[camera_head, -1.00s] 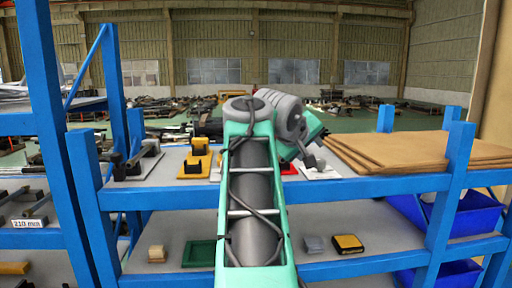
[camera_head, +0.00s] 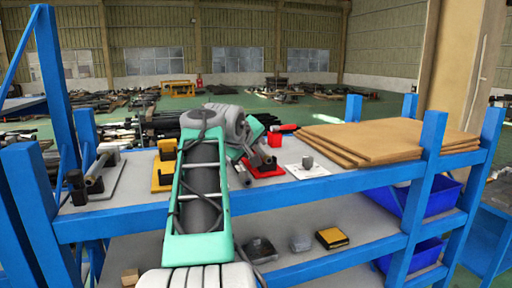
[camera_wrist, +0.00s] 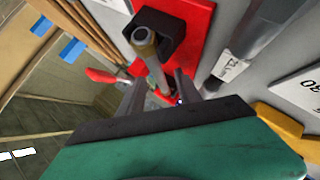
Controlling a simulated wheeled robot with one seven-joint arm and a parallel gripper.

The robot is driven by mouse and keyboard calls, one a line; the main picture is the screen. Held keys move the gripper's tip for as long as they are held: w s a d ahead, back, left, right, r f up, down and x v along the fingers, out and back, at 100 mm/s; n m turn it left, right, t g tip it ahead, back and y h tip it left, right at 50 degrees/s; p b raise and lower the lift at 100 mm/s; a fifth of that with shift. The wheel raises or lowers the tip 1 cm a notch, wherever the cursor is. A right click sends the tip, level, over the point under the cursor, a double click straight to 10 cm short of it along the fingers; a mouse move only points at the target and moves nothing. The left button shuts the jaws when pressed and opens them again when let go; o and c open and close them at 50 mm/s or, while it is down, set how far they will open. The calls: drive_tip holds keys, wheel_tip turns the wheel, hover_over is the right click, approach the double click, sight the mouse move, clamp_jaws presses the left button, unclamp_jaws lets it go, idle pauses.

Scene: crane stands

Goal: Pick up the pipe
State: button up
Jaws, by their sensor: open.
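In the wrist view a short grey-brown pipe (camera_wrist: 149,50) with a hollow end sits in a black block (camera_wrist: 168,24) on a red plate (camera_wrist: 190,60). My gripper (camera_wrist: 160,92) is open, its two fingers pointing toward the red plate, one on each side of the pipe's lower part. I cannot tell whether the fingers touch it. In the head view the red plate (camera_head: 264,170) lies on the upper shelf under my gripper, whose fingers are mostly hidden by my arm.
On the upper shelf (camera_head: 335,183) are a grey plate with a pipe in black holders (camera_head: 103,188), a white card with a grey piece (camera_head: 306,167) and brown sheets (camera_head: 380,140). A wide grey tube (camera_wrist: 268,32) lies right of the red plate. Several small blocks are below.

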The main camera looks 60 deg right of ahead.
drive_tip(key=shift+d+f, duration=0.15)
drive_tip(key=shift+d, duration=0.2)
drive_tip(key=shift+a, duration=0.1)
clamp_jaws()
idle(1.1)
